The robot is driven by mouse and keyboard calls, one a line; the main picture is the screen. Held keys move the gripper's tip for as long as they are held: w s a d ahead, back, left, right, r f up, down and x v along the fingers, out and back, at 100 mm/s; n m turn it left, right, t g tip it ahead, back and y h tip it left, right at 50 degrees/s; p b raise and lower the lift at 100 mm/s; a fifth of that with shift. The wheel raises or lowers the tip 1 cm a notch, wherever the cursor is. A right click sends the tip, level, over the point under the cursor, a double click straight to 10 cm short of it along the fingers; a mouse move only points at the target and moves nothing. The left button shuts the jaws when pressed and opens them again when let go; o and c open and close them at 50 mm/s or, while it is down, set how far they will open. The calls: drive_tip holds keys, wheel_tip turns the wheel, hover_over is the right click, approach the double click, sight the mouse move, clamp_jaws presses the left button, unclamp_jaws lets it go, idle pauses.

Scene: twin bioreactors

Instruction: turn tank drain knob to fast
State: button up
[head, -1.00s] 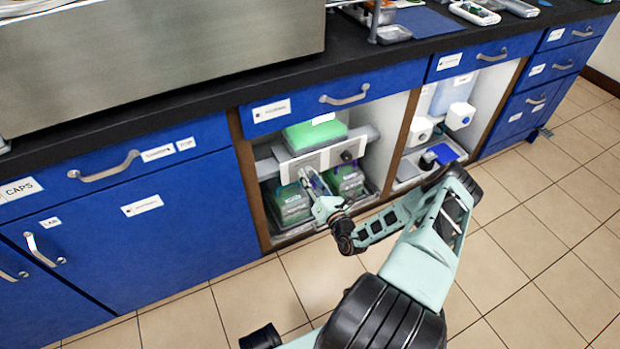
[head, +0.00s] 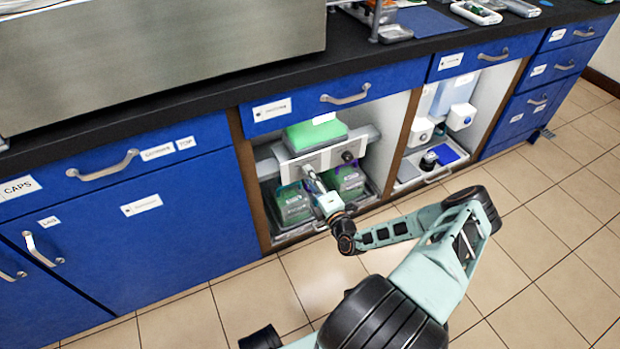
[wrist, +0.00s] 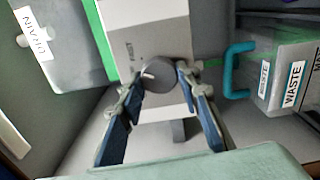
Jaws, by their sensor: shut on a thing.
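The tank drain knob is a round dark grey knob (wrist: 158,73) with a short white mark, on a pale control panel (wrist: 150,28). My gripper (wrist: 158,80) has its two blue-padded fingers on either side of this knob, closed on it. In the head view my gripper (head: 311,176) reaches into the open cabinet bay to the left part of the panel (head: 322,159). The gripped knob is hidden there, while another dark knob (head: 347,156) shows at the panel's right.
A container labelled DRAIN (wrist: 60,60) is at the left of the wrist view. A WASTE container (wrist: 280,85) with a teal handle is at the right. In the head view, green-tinted containers (head: 293,205) (head: 346,183) stand below the panel. Bay walls (head: 245,185) flank my arm.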

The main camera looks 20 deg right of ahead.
drive_tip(key=shift+m, duration=1.6)
drive_tip(key=shift+r, duration=0.1)
drive_tip(key=o, duration=1.2)
drive_tip(key=shift+c, duration=0.2)
drive_tip(key=o, duration=0.6)
wheel_tip(320, 180, up, 9)
drive_tip(key=shift+r, duration=0.7)
drive_tip(key=shift+c, duration=0.3)
drive_tip(key=shift+r, duration=0.1)
drive_tip(key=c, duration=0.5)
drive_tip(key=shift+w+f, duration=0.1)
drive_tip(key=shift+f, duration=0.1)
drive_tip(key=shift+c, duration=0.2)
drive_tip(key=shift+f, duration=0.1)
